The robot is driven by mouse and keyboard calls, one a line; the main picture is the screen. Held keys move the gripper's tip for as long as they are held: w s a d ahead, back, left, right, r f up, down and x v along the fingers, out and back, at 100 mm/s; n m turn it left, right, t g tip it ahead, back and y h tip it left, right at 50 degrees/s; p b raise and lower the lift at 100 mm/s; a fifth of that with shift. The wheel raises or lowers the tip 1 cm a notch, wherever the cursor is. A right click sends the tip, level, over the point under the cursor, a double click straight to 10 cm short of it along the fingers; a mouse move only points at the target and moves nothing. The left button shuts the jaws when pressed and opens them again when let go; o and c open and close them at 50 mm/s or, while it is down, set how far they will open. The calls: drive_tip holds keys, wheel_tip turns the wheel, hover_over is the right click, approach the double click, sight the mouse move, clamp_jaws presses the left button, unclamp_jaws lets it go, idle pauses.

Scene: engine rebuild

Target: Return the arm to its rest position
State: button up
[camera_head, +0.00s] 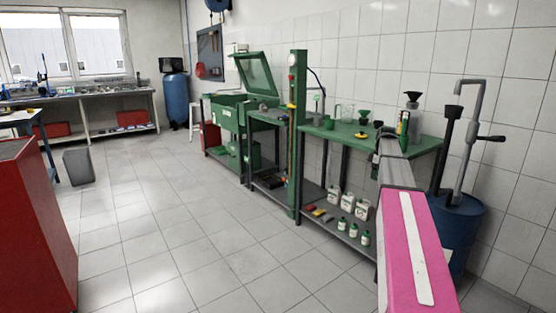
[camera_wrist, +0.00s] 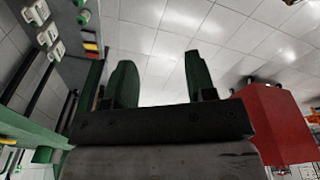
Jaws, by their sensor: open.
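My arm (camera_head: 410,240), pink with a white stripe, reaches forward from the lower right in the head view, in front of the green-topped bench (camera_head: 345,132). Its far end overlaps the bench in the picture, and I cannot clearly make out the gripper there. In the wrist view my gripper (camera_wrist: 157,72) shows two dark green fingers spread apart. Nothing is between them; grey floor tiles show behind. The wrist picture is turned, with floor across the top.
A blue drum (camera_head: 462,222) with a hand pump stands right of my arm. White jugs (camera_head: 347,202) and bottles stand on the bench's lower shelf. A red cabinet (camera_head: 35,230) is at left; it also shows in the wrist view (camera_wrist: 278,125). The middle floor is clear.

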drive_tip(key=s+a+f+m, duration=0.6)
drive_tip(key=s+a+f, duration=0.6)
drive_tip(key=s, duration=0.3)
drive_tip(key=s+a+f+m+h, duration=0.1)
drive_tip(key=s+a+f+m, duration=0.5)
drive_tip(key=s+a+f, duration=0.6)
drive_tip(key=s+f, duration=0.3)
drive_tip(key=shift+s+a+m+g, duration=0.3)
drive_tip(key=shift+s+g, duration=0.1)
